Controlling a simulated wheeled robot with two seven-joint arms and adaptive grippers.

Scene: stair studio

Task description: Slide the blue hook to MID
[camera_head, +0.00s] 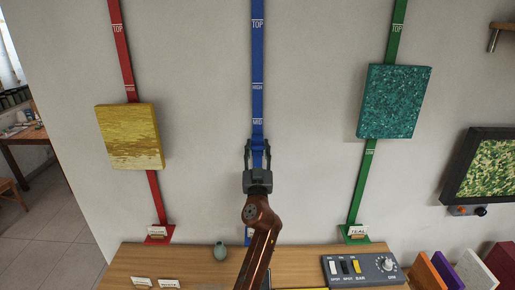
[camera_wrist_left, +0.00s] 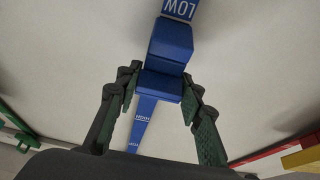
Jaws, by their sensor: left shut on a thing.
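The fingers partly hide the hook in the head view. My right gripper is in neither view.
A yellow panel (camera_head: 130,136) hangs on the red strip (camera_head: 122,65) at left. A teal panel (camera_head: 393,101) hangs on the green strip (camera_head: 363,185) at right.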

